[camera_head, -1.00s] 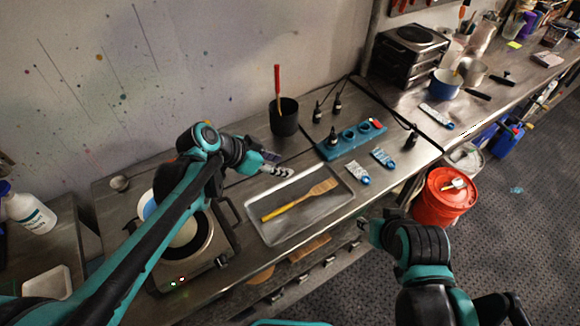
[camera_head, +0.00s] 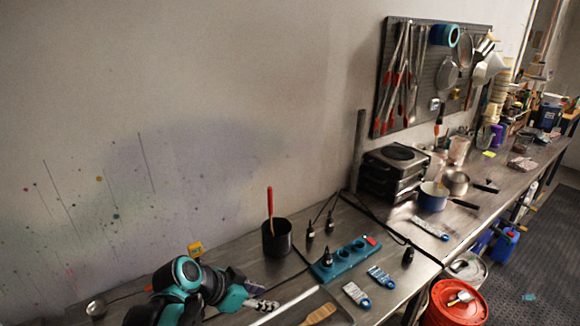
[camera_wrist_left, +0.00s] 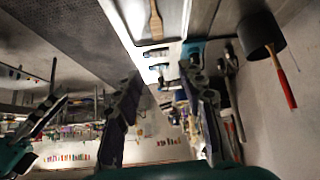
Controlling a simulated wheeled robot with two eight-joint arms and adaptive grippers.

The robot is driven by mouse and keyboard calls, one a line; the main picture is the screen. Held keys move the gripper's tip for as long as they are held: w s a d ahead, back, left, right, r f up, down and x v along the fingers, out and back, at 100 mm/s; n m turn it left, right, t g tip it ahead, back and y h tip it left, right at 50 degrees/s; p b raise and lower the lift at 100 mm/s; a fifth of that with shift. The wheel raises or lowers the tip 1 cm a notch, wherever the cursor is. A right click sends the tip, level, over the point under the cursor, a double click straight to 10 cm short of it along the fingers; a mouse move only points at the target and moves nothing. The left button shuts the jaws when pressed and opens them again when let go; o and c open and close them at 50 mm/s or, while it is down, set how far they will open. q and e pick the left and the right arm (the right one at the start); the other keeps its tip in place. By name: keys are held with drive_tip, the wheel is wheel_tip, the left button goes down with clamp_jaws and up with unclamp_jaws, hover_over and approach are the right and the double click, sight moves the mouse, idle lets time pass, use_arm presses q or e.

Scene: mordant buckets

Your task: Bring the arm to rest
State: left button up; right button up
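My left arm is low in the head view, with its gripper (camera_head: 264,305) above the near part of the bench. In the left wrist view its two dark fingers (camera_wrist_left: 158,105) stand apart with nothing held between them. The wrist picture looks upside down. A dark and teal part at the left edge of the wrist view looks like my right gripper (camera_wrist_left: 42,118); its fingers are too unclear to judge. My right arm does not show in the head view.
The steel bench holds a black pot (camera_head: 277,240) with a red-handled tool, a teal holder (camera_head: 335,268), small bottles, tubes and a tray with a wooden spatula (camera_head: 318,314). A hot plate (camera_head: 398,160) and blue pot (camera_head: 432,197) stand farther along. A red bucket (camera_head: 455,308) stands beside the bench.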

use_arm(q)
drive_tip(key=s+a+f+n+y+b, duration=0.1)
drive_tip(key=s+a+f+n+y, duration=0.1)
drive_tip(key=s+a+f+n, duration=0.1)
drive_tip(key=s+a+f+n+t+y+b, duration=0.1)
drive_tip(key=s+a+f+n+y+b, duration=0.1)
drive_tip(key=s, duration=0.3)
drive_tip(key=s+a+f+n+y+b, duration=0.2)
drive_tip(key=s+a+f+n, duration=0.2)
drive_tip(key=shift+f+t, duration=0.2)
drive_tip(key=shift+t, duration=0.2)
drive_tip(key=shift+s+a+f+n+y, duration=0.15)
drive_tip(key=shift+s+a+n+y, duration=0.15)
drive_tip(key=shift+s+a+n, duration=0.1)
drive_tip(key=shift+w, duration=0.1)
